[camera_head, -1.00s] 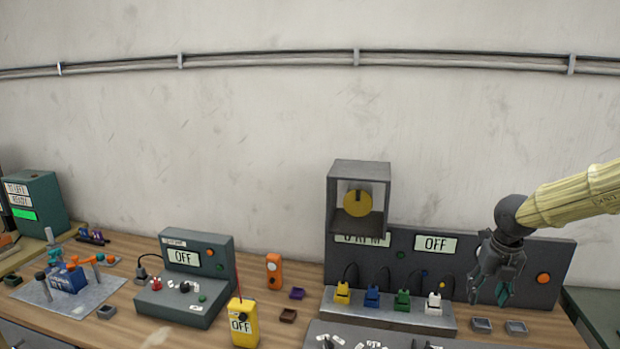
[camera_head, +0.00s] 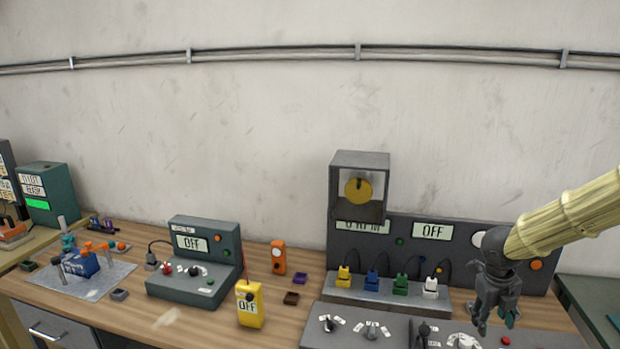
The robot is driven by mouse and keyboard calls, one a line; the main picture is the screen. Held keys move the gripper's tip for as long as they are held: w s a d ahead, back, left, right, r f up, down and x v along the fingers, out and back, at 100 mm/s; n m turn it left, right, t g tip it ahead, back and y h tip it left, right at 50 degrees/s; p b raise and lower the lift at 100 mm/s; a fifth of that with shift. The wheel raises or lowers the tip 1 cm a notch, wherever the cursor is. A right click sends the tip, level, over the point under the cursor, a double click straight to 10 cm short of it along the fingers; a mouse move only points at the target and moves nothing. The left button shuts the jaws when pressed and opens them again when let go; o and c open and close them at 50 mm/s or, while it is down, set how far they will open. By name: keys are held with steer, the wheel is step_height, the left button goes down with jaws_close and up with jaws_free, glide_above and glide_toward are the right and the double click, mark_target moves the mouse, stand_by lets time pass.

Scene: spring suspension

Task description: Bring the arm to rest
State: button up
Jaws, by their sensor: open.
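My arm (camera_head: 570,215) comes in from the right edge in a pale yellow, ribbed sleeve. My gripper (camera_head: 494,318), dark grey, hangs down from its end with the fingers pointing at the bench. It is open, and I see nothing held in it. It hangs in front of the right part of the dark panel and hides some of it.
The wooden bench (camera_head: 200,328) holds a dark panel (camera_head: 408,257) with colored plugs, a grey control box (camera_head: 195,290), a yellow meter (camera_head: 250,305) and an orange device (camera_head: 278,257). A grey box with a yellow disc (camera_head: 358,190) stands above the panel.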

steer(key=s+a+f+n+t+h, duration=0.1)
steer(key=s+a+f+n, duration=0.1)
steer(key=s+f+n, duration=0.4)
steer(key=s+a+f+n+h, duration=0.1)
steer(key=s+a+f+n, duration=0.15)
steer(key=f+n, duration=0.55)
steer(key=s+a+f+n+t+h, duration=0.1)
steer(key=s+a+f+n, duration=0.1)
steer(key=s+f+n, duration=0.5)
steer(key=s+a+f+n+g+y, duration=0.2)
steer(key=s+a+f+n+y, duration=0.1)
steer(key=s+a+f+n, duration=0.55)
steer(key=s+a+f+n+g+y, duration=0.15)
steer(key=s+a+f+n, duration=0.4)
steer(key=s, duration=0.65)
step_height(320, 180, down, 10)
steer(key=b, duration=1.1)
steer(key=shift+a+y, duration=0.3)
steer(key=shift+y, duration=0.15)
steer(key=shift+r+t, duration=0.1)
steer(key=shift+t, duration=0.15)
